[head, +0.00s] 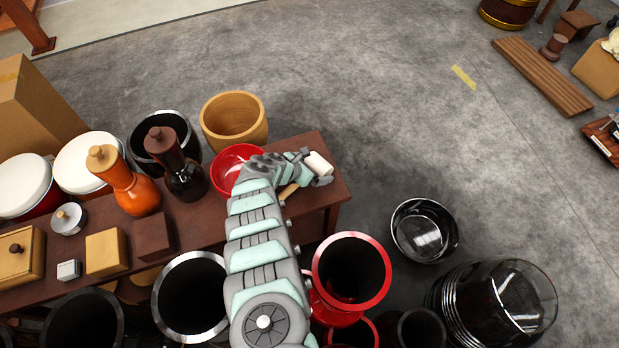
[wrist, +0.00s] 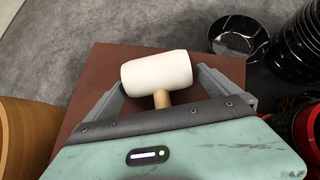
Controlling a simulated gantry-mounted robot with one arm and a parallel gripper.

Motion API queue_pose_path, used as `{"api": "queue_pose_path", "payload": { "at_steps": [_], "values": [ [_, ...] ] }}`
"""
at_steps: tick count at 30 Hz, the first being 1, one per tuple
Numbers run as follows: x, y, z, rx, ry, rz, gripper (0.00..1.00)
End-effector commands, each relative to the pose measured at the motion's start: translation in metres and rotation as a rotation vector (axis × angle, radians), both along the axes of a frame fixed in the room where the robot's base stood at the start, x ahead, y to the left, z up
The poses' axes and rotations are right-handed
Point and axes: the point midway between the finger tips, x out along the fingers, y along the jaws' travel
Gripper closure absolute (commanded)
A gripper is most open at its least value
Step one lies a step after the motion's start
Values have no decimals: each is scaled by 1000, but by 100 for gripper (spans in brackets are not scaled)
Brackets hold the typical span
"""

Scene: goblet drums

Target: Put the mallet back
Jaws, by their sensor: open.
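The mallet has a white cylindrical head (head: 318,163) and a light wooden handle (head: 288,190). It is at the right end of the brown table (head: 322,146). My gripper (head: 313,168) is open, its fingers on either side of the mallet. In the wrist view, the white head (wrist: 157,73) spans much of the gap between the fingertips (wrist: 160,82). The short visible part of the handle (wrist: 162,99) runs back under the gripper body, which hides the rest. I cannot tell whether either finger touches the mallet.
A red bowl (head: 229,160) stands just left of my gripper. Beyond it is a wooden drum (head: 233,122). Dark and orange bottle-shaped objects (head: 137,196) stand farther left. A red-rimmed drum (head: 375,241) and a black bowl (head: 411,247) stand to the right. Open floor lies behind the table.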

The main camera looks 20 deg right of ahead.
Motion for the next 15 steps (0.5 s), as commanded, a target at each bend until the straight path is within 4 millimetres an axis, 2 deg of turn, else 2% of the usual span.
{"api": "queue_pose_path", "payload": {
  "at_steps": [1,11,15],
  "values": [
    [1,-3,-7,1,-1,0,0],
    [3,-7,-6,-1,-1,1,0],
    [3,-6,-6,0,-2,0,9]
  ]
}}
